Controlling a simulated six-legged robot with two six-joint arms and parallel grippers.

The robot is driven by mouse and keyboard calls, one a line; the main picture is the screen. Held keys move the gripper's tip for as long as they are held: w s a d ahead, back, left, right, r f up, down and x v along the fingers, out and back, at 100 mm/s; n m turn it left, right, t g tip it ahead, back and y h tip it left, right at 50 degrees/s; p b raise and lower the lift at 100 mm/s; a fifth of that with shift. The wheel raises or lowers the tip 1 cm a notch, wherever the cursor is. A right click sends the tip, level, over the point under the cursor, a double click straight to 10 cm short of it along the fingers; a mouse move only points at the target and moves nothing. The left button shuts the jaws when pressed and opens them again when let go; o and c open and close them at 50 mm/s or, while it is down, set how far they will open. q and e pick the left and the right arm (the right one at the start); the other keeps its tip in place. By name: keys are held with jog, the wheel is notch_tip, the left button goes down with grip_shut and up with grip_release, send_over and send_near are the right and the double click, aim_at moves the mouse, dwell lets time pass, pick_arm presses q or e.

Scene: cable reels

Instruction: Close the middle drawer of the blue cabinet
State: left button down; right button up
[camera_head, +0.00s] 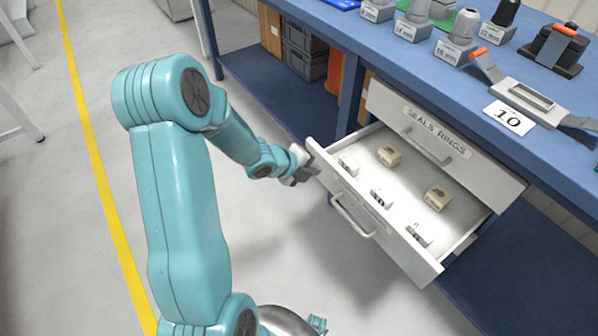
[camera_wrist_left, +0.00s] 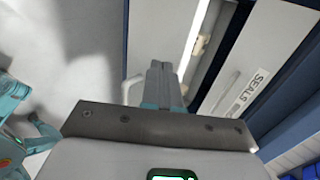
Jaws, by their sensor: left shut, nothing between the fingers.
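The open drawer (camera_head: 405,245) sticks out of the cabinet below the blue bench top. It is white, with a bar handle (camera_head: 353,216) on its front and several small labelled blocks inside. Above it, a shut drawer (camera_head: 470,150) is labelled "SEALS RINGS". My left gripper (camera_head: 306,172) is shut and empty at the left end of the open drawer's front, near its top edge; I cannot tell whether it touches. In the left wrist view, its closed fingers (camera_wrist_left: 160,88) lie over the drawer front, beside the handle (camera_wrist_left: 130,88). My right gripper is not in view.
The blue bench top (camera_head: 400,50) carries labelled metal parts, an orange-handled tool (camera_head: 525,95) and a "10" card (camera_head: 508,117). A lower blue shelf (camera_head: 265,85) holds grey bins (camera_head: 304,50). Grey floor in front of the drawer is clear, with a yellow line (camera_head: 95,160) at left.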

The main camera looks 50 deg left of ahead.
pick_arm(q)
jog(key=shift+w+d+r, duration=0.1)
jog(key=shift+w, duration=1.25)
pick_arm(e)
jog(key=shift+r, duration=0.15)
